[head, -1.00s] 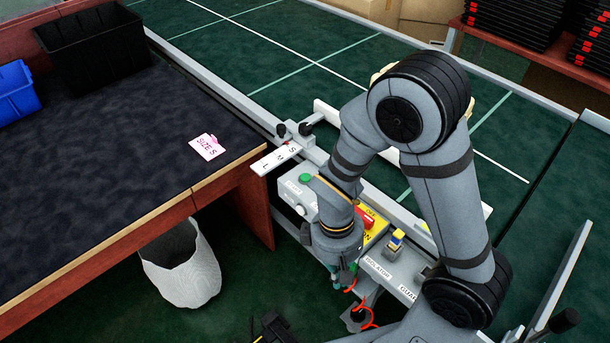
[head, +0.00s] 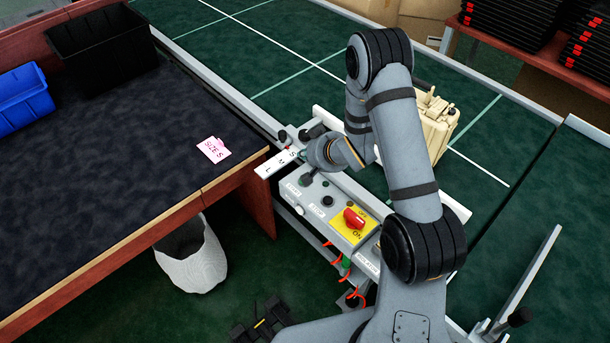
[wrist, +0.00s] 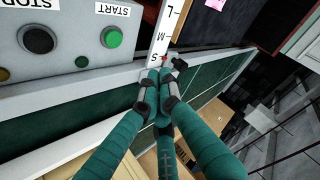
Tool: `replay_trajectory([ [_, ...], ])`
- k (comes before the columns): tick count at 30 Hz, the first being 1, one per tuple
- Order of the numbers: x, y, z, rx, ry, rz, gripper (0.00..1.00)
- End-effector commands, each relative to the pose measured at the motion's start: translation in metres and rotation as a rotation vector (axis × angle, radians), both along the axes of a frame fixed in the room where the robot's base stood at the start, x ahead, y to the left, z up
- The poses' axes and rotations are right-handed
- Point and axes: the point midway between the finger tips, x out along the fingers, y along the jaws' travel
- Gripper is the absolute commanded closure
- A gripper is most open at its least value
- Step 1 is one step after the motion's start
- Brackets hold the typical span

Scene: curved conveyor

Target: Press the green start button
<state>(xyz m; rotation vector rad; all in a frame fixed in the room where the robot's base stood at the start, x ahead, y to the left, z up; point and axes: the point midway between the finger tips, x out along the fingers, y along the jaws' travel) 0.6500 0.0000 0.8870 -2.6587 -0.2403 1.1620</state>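The green start button (wrist: 113,38) sits on a grey control box, beside its START label, at the top of the wrist view. My gripper (wrist: 161,78) is below and to the right of the button in that view, apart from it. Its teal fingers are drawn together, with the tips by the S mark of the white size scale (wrist: 163,38). I cannot tell whether the tips touch the small knob there. In the head view my gripper (head: 303,155) is mostly hidden by my wrist, at the far end of the control box (head: 320,217).
A dark stop button (wrist: 37,39) is beside the start button. A red rotary switch (head: 353,218) on a yellow plate is nearer on the box. The conveyor (head: 290,55) lies behind, carrying a beige object (head: 437,125). A dark-topped table (head: 110,190) is at left.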

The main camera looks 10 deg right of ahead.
Motion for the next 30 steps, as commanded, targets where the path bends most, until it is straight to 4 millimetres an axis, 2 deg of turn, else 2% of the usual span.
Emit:
replay_trajectory([
  [11, 0.002, -0.001, 0.000, 0.002, -0.005, -0.002, 1.00],
  [17, 0.001, -0.001, -0.008, 0.002, -0.004, -0.002, 1.00],
  [23, 0.001, -0.001, -0.028, 0.002, -0.004, -0.002, 1.00],
  [30, 0.001, -0.001, -0.062, 0.002, -0.003, -0.002, 1.00],
])
